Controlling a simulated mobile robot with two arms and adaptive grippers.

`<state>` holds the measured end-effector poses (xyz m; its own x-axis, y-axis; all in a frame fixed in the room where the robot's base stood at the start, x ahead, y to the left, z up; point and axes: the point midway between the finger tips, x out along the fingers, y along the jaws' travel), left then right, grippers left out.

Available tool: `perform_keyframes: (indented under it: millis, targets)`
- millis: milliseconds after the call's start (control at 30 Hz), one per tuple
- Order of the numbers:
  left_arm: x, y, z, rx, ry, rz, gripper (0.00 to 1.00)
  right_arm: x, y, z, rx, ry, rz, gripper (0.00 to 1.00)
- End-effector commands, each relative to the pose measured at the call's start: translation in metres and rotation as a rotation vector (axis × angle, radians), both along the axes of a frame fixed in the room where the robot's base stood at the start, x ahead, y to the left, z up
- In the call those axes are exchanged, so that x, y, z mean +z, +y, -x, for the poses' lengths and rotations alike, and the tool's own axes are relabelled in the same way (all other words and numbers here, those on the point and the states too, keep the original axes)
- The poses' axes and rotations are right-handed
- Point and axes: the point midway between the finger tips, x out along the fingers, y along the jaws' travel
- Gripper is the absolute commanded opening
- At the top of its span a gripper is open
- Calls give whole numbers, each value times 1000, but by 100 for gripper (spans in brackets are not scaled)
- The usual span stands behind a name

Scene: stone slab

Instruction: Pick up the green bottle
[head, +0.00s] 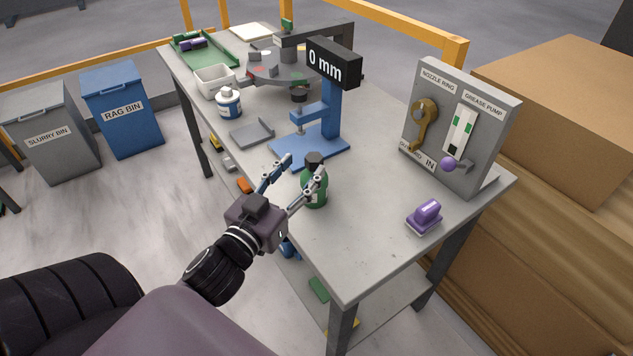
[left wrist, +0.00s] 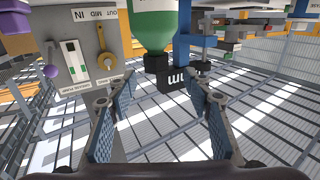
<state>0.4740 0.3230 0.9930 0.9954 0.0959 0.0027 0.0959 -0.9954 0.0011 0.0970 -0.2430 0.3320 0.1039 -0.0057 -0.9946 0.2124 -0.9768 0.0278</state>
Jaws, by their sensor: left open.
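The green bottle (head: 317,194) stands upright on the grey stone bench, with a black cap and a pale label. In the left wrist view the green bottle (left wrist: 153,22) appears upside down at the top, cap pointing down. My left gripper (head: 305,165) is open at the bottle's near left side. One finger crosses in front of the bottle in the head view; the other finger is to its left. Whether the fingers touch it I cannot tell. In the left wrist view no object fills the gap between the pads. My right gripper is not in view.
A blue gauge stand (head: 329,112) reading "0 mm" is behind the bottle. A white bottle (head: 228,104) stands further back. The bench's front corner is clear.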

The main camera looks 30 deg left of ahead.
Motion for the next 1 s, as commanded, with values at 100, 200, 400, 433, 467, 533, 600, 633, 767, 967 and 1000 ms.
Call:
perform_keyframes:
  millis: [100, 200, 400, 433, 467, 533, 600, 633, 767, 967, 1000]
  targets:
    - [1, 0, -9, 0, 0, -1, 46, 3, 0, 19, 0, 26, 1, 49]
    - [3, 0, -21, -1, -1, -1, 46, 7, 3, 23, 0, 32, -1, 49]
    - [1, 0, -47, -1, 0, 0, 46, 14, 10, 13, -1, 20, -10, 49]
    - [1, 1, -49, -1, 1, -1, 46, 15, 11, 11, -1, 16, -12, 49]
    - [0, 1, -51, 0, 1, -1, 46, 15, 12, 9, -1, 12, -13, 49]
    - [0, 2, -54, 0, 1, -2, 46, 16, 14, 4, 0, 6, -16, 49]
    - [-1, 2, -55, 0, 2, -1, 46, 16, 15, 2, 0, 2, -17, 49]
    - [-1, 2, -55, 0, 2, -1, 46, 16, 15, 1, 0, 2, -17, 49]
    - [-1, 1, -55, 0, 2, 0, 46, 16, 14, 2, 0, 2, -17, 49]
    - [-1, 1, -55, 0, 2, 0, 26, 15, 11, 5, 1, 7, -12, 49]
    - [-1, 1, -55, 0, 2, 0, 22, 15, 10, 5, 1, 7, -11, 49]
